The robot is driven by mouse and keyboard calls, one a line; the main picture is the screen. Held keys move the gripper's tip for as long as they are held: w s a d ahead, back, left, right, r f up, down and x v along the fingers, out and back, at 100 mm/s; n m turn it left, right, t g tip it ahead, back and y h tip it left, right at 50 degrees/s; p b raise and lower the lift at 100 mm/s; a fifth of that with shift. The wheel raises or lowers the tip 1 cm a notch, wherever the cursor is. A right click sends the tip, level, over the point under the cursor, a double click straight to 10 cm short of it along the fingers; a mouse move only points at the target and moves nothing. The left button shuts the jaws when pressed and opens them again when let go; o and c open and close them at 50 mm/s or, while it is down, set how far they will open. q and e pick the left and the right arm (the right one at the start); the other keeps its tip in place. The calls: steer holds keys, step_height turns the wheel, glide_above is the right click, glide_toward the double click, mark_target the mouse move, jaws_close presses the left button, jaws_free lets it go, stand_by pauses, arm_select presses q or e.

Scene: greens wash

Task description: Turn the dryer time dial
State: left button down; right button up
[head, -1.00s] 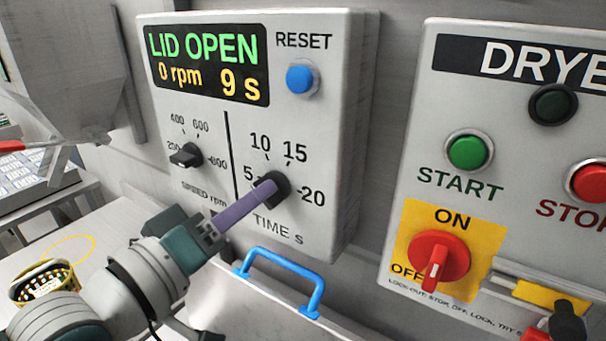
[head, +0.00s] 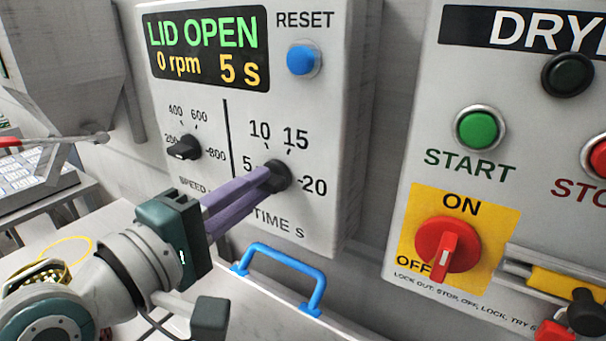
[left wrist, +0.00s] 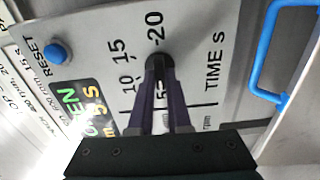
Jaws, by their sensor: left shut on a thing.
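The black time dial (head: 279,175) sits at the lower right of the grey control panel (head: 325,120), among the marks 5, 10, 15 and 20. My left gripper (head: 266,179) has its purple fingers shut on the dial; the left wrist view also shows the fingers on the dial (left wrist: 158,62). The fingertips hide part of the dial, so its pointer is hard to read. The display (head: 206,50) reads LID OPEN, 0 rpm, 5 s. My right gripper is not in view.
The black speed dial (head: 184,148) is left of the time dial. A blue RESET button (head: 303,60) is above it, and a blue handle (head: 283,270) is below. To the right, another panel carries a green START button (head: 478,129) and a red ON/OFF switch (head: 447,244).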

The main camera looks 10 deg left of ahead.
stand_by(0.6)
arm_select(q)
steer(key=c, duration=0.9)
jaws_free()
steer(key=shift+o, duration=0.2)
steer(key=shift+s, duration=0.1)
steer(key=b+v, duration=0.1)
steer(key=v, duration=0.8)
steer(key=shift+s+a+b, duration=0.15)
steer(key=shift+s+b, duration=0.15)
